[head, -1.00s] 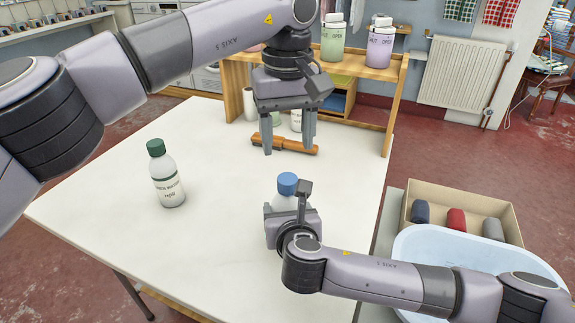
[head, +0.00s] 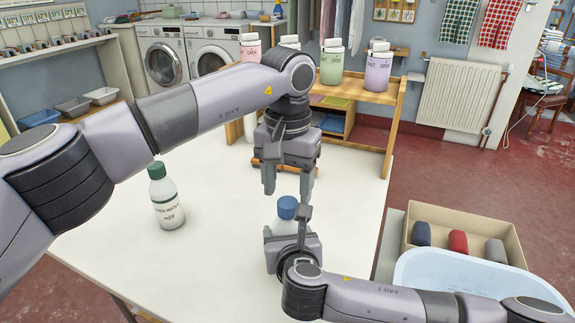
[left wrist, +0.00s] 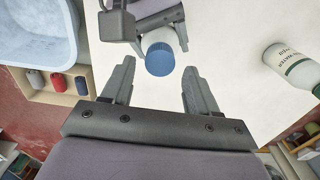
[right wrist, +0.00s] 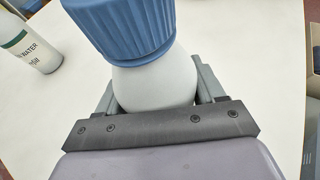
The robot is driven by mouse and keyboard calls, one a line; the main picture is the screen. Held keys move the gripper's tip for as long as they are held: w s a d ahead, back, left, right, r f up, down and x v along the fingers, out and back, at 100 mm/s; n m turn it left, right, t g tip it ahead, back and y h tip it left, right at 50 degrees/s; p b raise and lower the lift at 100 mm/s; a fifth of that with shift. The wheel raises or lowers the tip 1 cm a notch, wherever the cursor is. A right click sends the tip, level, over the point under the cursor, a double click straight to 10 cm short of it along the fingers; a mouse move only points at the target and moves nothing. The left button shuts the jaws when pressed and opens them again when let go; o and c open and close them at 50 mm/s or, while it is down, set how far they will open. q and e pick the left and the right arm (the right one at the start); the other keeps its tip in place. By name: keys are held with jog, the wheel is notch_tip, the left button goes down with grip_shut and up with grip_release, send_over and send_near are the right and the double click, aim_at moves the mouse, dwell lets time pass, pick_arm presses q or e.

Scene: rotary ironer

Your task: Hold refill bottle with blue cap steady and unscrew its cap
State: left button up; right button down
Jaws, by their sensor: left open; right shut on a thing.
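The refill bottle with the blue cap (head: 287,208) stands on the white table; its lower part is hidden behind my right gripper (head: 290,243). In the right wrist view, its white body (right wrist: 152,82) sits between the fingers of the right gripper, which is shut on it. The ribbed blue cap (right wrist: 124,25) is on the bottle. My left gripper (head: 288,188) is open and points down just above the cap. In the left wrist view, the blue cap (left wrist: 160,59) lies between and slightly beyond the open fingertips, with no contact visible.
A white bottle with a green cap (head: 166,196) stands on the table to the left. A wooden shelf (head: 395,115) with several labelled bottles is at the back. A cardboard box (head: 497,225) of dark, red and grey rolls and a pale blue tub (head: 480,275) are at the right.

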aim_at(288, 207)
pick_arm(q)
jog(key=shift+f, duration=1.5)
